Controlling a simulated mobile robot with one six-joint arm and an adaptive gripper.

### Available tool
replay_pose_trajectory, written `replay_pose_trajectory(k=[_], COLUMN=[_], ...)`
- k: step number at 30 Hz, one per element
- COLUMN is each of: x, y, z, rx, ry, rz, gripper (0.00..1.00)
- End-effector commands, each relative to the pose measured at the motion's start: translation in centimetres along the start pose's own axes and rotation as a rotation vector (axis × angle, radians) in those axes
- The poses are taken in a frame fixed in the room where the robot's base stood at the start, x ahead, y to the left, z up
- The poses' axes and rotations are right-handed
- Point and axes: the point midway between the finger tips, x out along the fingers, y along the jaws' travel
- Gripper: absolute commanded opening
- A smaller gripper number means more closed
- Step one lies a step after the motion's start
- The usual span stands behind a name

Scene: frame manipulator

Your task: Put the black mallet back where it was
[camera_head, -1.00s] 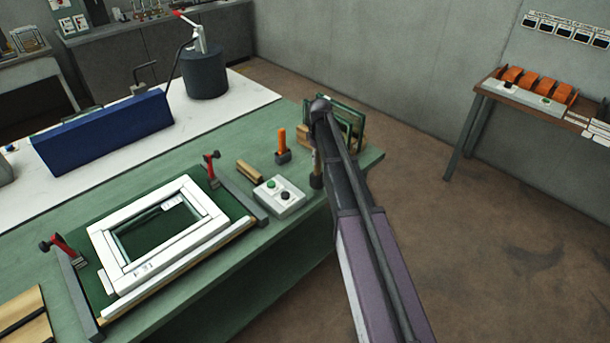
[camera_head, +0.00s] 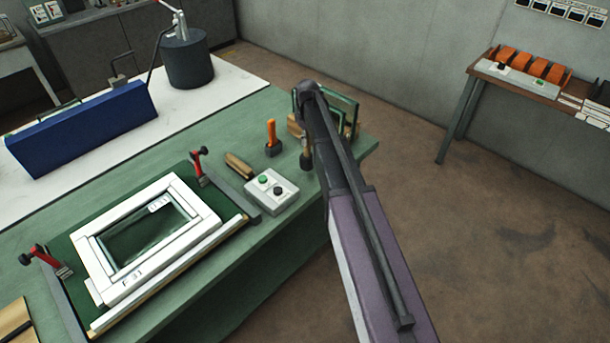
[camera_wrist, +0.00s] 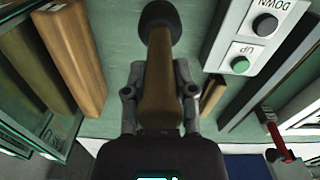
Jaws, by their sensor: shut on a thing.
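The black mallet has a black head and a wooden handle. In the wrist view its head (camera_wrist: 160,20) is at the top and its handle (camera_wrist: 158,80) runs down between the fingers of my gripper (camera_wrist: 158,91), which is shut on it. In the head view the mallet (camera_head: 306,163) hangs head down just left of my arm, near the right end of the green bench (camera_head: 225,270). My arm hides most of the gripper there. I cannot tell whether the head touches the bench.
A white button box (camera_head: 271,191) is left of the mallet. An orange-handled tool (camera_head: 271,138) and a wooden block (camera_head: 238,165) are behind it. Green frames in a wooden rack (camera_head: 352,115) stand behind my arm. A white frame (camera_head: 98,255) is clamped at left.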

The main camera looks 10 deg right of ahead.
Motion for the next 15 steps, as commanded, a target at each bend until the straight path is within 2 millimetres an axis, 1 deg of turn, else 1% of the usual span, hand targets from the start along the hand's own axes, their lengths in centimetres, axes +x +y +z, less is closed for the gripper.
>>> replay_pose_trajectory(k=[8, 11, 15], x=[-0.1, -0.1, -0.3], y=[-0.7, -1.5, -3.1], z=[0.5, 1.2, 2.5], rx=[0.007, 0.015, 0.033], ry=[0.0, 0.0, 0.0], rz=[0.0, 0.0, 0.0], gripper=[0.0, 0.0, 0.0])
